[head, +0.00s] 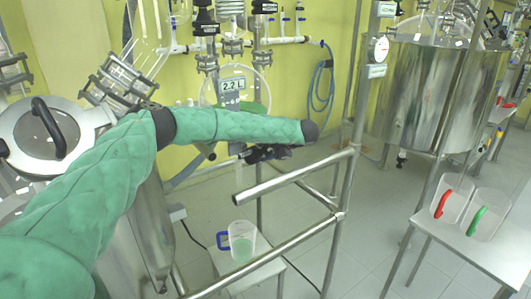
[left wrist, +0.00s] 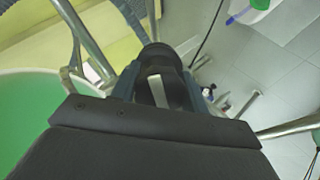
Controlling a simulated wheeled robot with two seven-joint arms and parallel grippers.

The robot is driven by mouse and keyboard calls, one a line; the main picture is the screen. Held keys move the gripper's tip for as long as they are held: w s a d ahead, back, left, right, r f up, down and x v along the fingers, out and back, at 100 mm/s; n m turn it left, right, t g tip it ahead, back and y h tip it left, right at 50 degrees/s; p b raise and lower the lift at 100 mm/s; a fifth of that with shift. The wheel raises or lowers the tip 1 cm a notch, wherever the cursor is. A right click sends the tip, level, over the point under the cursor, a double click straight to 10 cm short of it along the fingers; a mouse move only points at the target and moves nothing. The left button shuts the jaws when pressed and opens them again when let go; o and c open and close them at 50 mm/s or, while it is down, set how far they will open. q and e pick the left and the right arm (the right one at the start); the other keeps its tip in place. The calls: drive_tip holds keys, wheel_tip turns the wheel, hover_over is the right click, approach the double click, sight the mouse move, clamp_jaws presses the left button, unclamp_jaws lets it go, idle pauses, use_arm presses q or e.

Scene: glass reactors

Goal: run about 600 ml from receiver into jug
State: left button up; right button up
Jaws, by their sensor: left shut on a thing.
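The receiver (head: 262,82) is a round glass vessel, largely behind my left arm; green liquid shows in it, and it also fills the left of the left wrist view (left wrist: 45,120). Its display (head: 232,85) reads 2.2 L. The clear jug (head: 243,232) with a blue handle stands on a low white table and has green liquid in its bottom. It also shows at the top right of the left wrist view (left wrist: 268,18). My left gripper (head: 262,153) is below the receiver, shut on what looks like its outlet valve handle, mostly hidden. No falling stream is clear. My right gripper is out of view.
Metal rails (head: 290,178) run in front of the receiver and beside the jug's table (head: 222,262). At the right, two clear jugs with red (head: 443,204) and green (head: 477,221) handles stand on a white table. A large steel tank (head: 425,90) stands behind them.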

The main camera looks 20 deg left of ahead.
sight(270, 149)
use_arm(q)
drive_tip(key=shift+m, duration=0.5)
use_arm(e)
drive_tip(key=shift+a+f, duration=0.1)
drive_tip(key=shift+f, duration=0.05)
use_arm(q)
drive_tip(key=o, duration=1)
drive_tip(key=shift+d, duration=0.1)
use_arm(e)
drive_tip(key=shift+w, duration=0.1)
use_arm(q)
drive_tip(key=b+v, duration=0.2)
drive_tip(key=v, duration=0.5)
drive_tip(key=shift+d+r, duration=0.25)
drive_tip(key=shift+d, duration=0.05)
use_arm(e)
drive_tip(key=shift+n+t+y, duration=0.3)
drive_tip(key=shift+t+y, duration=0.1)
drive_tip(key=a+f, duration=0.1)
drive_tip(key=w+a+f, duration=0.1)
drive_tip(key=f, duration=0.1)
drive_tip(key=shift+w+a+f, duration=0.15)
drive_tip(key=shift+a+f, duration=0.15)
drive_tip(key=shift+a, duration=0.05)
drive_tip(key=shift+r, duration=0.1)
